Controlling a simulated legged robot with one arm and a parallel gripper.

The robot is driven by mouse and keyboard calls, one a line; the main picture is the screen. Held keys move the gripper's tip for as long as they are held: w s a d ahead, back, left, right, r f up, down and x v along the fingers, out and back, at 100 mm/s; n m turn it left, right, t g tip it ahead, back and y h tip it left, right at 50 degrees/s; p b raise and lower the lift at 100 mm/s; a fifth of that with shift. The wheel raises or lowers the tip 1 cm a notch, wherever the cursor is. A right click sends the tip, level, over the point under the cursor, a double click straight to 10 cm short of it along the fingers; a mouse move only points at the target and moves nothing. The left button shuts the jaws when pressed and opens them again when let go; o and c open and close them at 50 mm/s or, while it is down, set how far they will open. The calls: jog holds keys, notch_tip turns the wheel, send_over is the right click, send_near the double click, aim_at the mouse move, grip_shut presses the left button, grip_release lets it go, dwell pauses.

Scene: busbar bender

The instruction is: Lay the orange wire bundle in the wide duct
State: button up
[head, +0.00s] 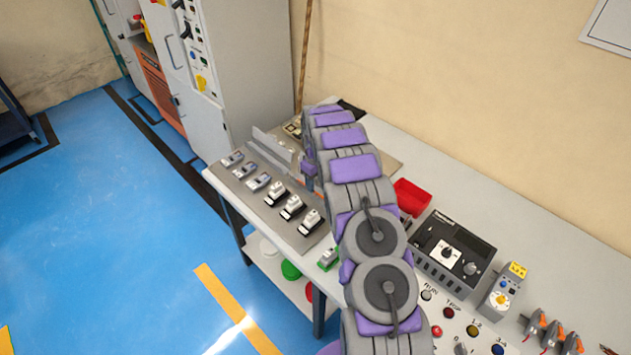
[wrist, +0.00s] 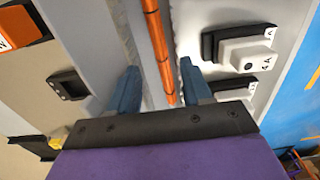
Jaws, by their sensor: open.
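In the wrist view the orange wire bundle (wrist: 155,38), with dark bands around it, runs from the top edge down between my two blue fingers. My gripper (wrist: 159,72) is open, one finger on each side of the bundle, with visible gaps. The bundle lies along a grey channel with a plain wall at left and a notched edge at right, which looks like the duct (wrist: 132,45). I cannot tell how deep the bundle sits in it.
White-and-black devices (wrist: 245,50) stand right of the channel; several (head: 291,206) line the board's front in the head view. A red bin (head: 411,197) and a dark control box (head: 453,252) are right of my arm. A grey cabinet (head: 245,60) stands behind.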

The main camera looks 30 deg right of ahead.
notch_tip(320, 180, up, 17)
jog(key=p, duration=0.2)
jog(key=shift+r, duration=0.15)
dwell(0.7)
jog(key=s+a+r+m, duration=0.1)
jog(key=s+a+r, duration=0.55)
jog(key=s, duration=0.45)
jog(key=s+a+r+m, duration=0.1)
jog(key=s+a+r, duration=0.5)
jog(key=s+r, duration=0.3)
jog(key=s+a+f+m+g, duration=0.1)
jog(key=s+a, duration=0.2)
jog(key=s, duration=1.2)
jog(key=s+a+f+m, duration=0.1)
jog(key=s+a, duration=0.3)
jog(key=s, duration=1)
jog(key=shift+s+f+g, duration=0.4)
jog(key=shift+f, duration=0.15)
